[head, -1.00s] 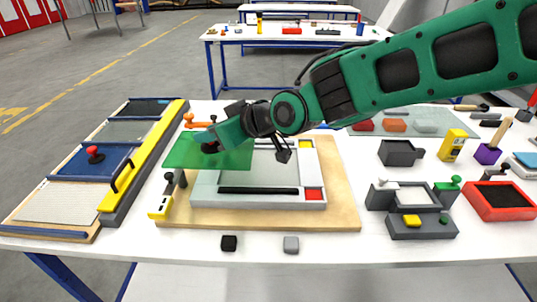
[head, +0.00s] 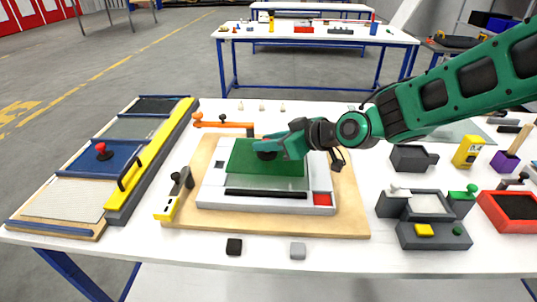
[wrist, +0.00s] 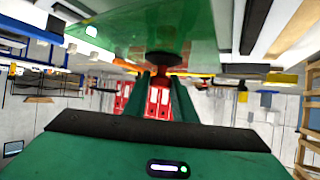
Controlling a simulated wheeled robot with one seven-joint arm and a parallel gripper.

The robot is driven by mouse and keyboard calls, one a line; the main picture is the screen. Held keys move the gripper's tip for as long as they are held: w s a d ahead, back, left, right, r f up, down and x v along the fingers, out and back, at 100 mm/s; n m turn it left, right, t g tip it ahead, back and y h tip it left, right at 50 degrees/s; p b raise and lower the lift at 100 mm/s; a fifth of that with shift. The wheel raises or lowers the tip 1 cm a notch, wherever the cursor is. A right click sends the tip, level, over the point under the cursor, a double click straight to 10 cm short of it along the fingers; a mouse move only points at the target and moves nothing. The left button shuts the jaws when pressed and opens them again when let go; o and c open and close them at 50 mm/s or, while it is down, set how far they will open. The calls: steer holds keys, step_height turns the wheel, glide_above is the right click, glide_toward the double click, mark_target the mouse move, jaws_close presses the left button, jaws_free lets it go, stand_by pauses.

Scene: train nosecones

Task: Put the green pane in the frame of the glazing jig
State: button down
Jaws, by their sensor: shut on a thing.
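The green pane (head: 240,160) is translucent and has a dark round knob on top. In the head view it lies over the back and middle of the glazing jig's light grey frame (head: 212,190). I cannot tell whether it touches the frame or hangs just above it. My gripper (head: 277,149) is shut on the pane's knob, reaching in from the right. In the wrist view the pane (wrist: 120,25) fills the top, with the knob at my fingertips (wrist: 162,72). A paler strip of the jig's opening shows in front of the pane. The far frame edge is partly hidden.
A black bar (head: 265,194) and a red block (head: 322,199) sit on the frame's front. An orange clamp (head: 222,124) stands behind, a black lever with a yellow base (head: 168,206) at left. A yellow-railed rack (head: 150,160) is further left; small fixtures crowd the right.

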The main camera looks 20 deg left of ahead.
mark_target(273, 154)
steer(key=shift+f, duration=2)
steer(key=shift+d, duration=0.1)
steer(key=c, duration=1.5)
jaws_free()
steer(key=shift+f, duration=0.1)
steer(key=shift+o, duration=0.2)
steer(key=v, duration=1.2)
